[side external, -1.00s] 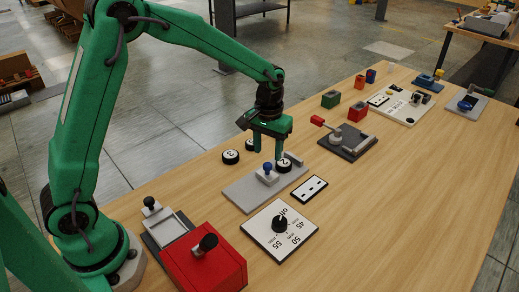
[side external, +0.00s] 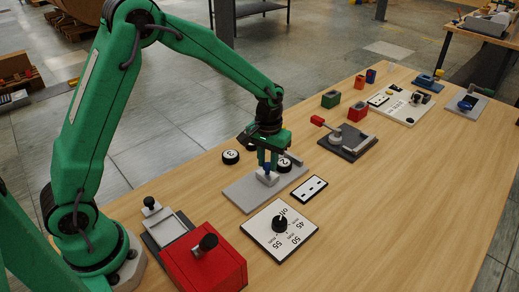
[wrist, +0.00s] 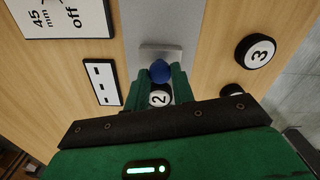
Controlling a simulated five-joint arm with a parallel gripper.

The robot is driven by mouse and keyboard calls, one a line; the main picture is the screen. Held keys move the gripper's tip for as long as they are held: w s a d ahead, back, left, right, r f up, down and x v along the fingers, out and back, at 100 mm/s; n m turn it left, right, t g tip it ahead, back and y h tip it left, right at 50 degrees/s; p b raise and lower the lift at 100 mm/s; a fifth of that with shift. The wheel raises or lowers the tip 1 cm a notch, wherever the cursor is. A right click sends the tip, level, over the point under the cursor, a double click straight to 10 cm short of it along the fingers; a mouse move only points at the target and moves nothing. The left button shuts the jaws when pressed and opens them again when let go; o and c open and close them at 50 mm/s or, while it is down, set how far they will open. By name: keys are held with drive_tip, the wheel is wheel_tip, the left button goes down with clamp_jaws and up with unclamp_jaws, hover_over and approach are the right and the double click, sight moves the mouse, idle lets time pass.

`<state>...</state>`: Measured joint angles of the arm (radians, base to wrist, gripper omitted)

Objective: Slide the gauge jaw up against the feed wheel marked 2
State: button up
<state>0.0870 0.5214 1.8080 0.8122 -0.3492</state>
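The gauge is a grey plate (side external: 241,192) with a raised end piece (side external: 293,157) at its far end. Its jaw is a light grey block (side external: 267,179) with a blue knob (wrist: 159,71). The feed wheel marked 2 (side external: 284,165) is black with a white face and sits on the plate, between the jaw and the end piece. It shows between my fingers in the wrist view (wrist: 160,98). I cannot tell whether jaw and wheel touch. My gripper (side external: 268,166) is down over the jaw, its fingers closed on both sides of the blue knob.
The wheel marked 3 (side external: 230,157) lies on the table left of the plate, with another dark wheel partly hidden behind my gripper. A slotted white plate (side external: 309,188) and a dial board (side external: 280,230) lie to the right. A red box (side external: 204,262) stands at the front.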

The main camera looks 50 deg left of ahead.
drive_tip(key=shift+w, duration=1.8)
drive_tip(key=o, duration=0.9)
drive_tip(key=shift+r, duration=0.15)
wheel_tip(320, 180, up, 8)
drive_tip(key=shift+f, duration=0.25)
